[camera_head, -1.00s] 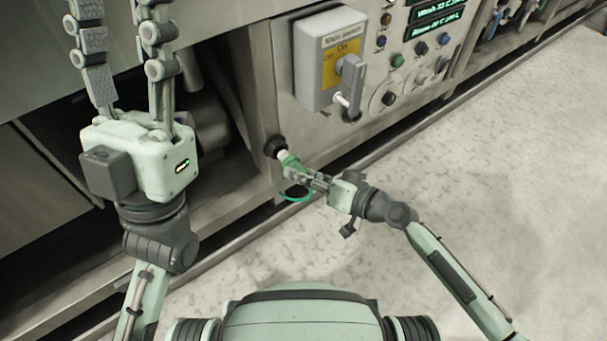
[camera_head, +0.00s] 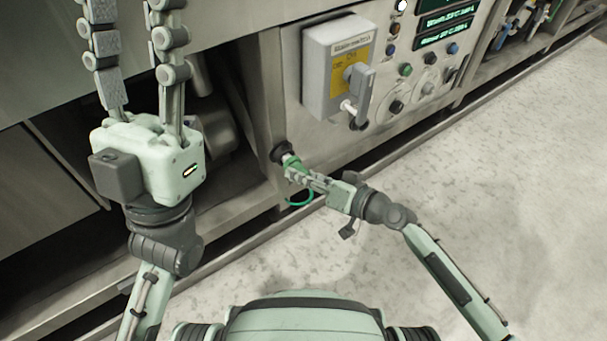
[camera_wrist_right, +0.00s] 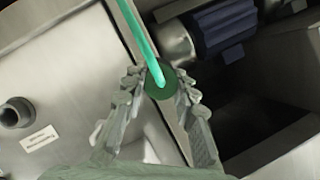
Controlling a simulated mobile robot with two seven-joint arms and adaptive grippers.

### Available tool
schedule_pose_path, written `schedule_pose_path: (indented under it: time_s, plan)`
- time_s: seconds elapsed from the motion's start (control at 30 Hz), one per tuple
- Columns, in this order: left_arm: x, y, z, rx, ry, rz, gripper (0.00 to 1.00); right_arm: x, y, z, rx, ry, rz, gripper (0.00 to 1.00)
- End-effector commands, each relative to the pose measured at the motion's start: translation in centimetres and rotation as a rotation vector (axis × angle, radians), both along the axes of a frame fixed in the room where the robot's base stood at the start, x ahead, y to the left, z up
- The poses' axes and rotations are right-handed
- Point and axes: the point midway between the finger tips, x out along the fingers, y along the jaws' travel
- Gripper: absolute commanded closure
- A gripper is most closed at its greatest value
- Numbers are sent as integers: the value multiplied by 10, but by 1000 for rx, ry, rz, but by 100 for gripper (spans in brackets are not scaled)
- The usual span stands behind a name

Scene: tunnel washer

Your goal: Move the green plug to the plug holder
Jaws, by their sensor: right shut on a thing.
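The green plug (camera_head: 293,164) is in my right gripper (camera_head: 298,176), its pale front end pointing at a dark round socket (camera_head: 281,150) low on the metal front. I cannot tell whether the tip is inside it. The socket may be the plug holder; no label shows on it. In the right wrist view, the plug's dark green rear (camera_wrist_right: 161,80) sits between my right gripper's fingers (camera_wrist_right: 160,88) and hides the socket. A green cable (camera_wrist_right: 138,32) leaves it. My left gripper (camera_head: 135,50) is raised at the left, its fingers apart with nothing between them.
A grey switch box (camera_head: 329,62) with a rotary handle stands out above the plug. A panel with buttons (camera_head: 405,70) lies to its right. A dark opening under the machine is at the left. The pale floor (camera_head: 480,190) is clear. A round fitting (camera_wrist_right: 16,113) shows in the wrist view.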

Motion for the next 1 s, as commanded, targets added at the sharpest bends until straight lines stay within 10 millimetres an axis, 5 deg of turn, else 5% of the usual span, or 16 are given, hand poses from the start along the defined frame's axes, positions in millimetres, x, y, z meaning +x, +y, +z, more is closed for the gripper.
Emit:
schedule_pose_path:
  time_s: [0.87, 0.9, 1.0]
  plan:
    - [0, 0, 0, -3, -2, 1, 61, 6, 4, 1, 1, -1, 0, 100]
    - [0, 0, 0, -2, -1, 1, 61, 6, 4, 1, 1, -1, 0, 69]
    - [0, 0, 0, -2, -1, 1, 61, 6, 4, 0, 1, -1, 0, 57]
